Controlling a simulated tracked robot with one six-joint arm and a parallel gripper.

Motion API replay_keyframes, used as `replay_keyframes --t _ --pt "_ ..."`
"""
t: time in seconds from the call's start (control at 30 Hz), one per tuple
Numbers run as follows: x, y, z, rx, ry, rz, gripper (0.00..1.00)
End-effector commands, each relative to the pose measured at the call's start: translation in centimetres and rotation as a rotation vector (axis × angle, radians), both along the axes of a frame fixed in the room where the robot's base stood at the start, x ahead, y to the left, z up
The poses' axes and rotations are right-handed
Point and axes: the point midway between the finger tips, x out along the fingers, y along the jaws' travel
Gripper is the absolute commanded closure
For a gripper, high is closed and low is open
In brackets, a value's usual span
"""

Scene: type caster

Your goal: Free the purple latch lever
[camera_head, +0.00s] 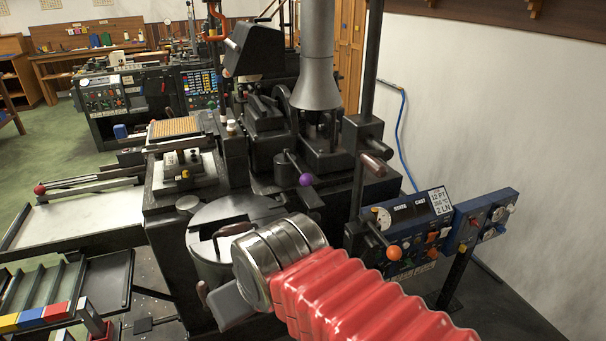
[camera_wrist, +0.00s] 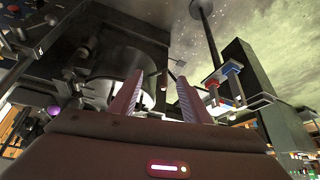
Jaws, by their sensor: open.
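The purple latch lever shows as a round purple knob (camera_head: 306,180) on a dark arm, at the middle of the black casting machine in the head view. In the wrist view the purple knob (camera_wrist: 53,110) is at the left, outside my jaws. My gripper (camera_wrist: 160,78) has its two fingers spread with nothing held between them. In the head view my red-sleeved arm and silver wrist are in front of and below the knob, and the fingers are mostly hidden by the wrist. My gripper is apart from the knob.
A control panel (camera_head: 410,235) with an orange knob (camera_head: 394,254) stands right of my wrist. A tall funnel (camera_head: 316,85) rises behind the purple knob. A round metal drum (camera_head: 228,215) is left of my wrist. A blue hose (camera_head: 402,130) hangs by the right wall.

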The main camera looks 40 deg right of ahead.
Motion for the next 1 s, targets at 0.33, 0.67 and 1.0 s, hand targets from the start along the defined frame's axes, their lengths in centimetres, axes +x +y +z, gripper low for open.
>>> replay_keyframes --t 0.33,0.67,1.0 --pt "8.0 -4.4 -0.7 -0.048 -0.165 -0.080 0.50" --pt "16.2 -11.3 -1.6 -0.128 -0.385 -0.158 0.50" --pt "21.1 -18.7 -2.7 -0.220 -0.592 -0.218 0.50"
